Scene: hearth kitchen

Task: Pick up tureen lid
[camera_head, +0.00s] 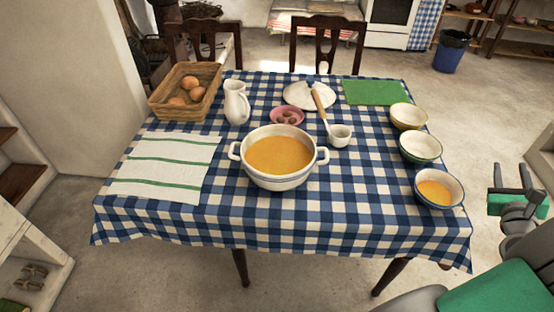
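The white tureen lid (301,95) lies on the checked tablecloth behind the tureen. The wooden handle of a ladle (340,136) crosses in front of the lid's right side; I cannot tell whether it touches the lid. The white two-handled tureen (258,182) stands uncovered near the middle of the table, filled with orange soup. My gripper (511,173) is beyond the table's right side, far from the lid. Its dark fingers are apart, with nothing seen between them.
On the table (330,217) are a pitcher (236,103), pink dish (287,116), basket of rounded brown items (160,112), striped cloth (165,165) and green mat (377,92). Three bowls (420,148) line the right edge. Chairs (326,32) stand behind.

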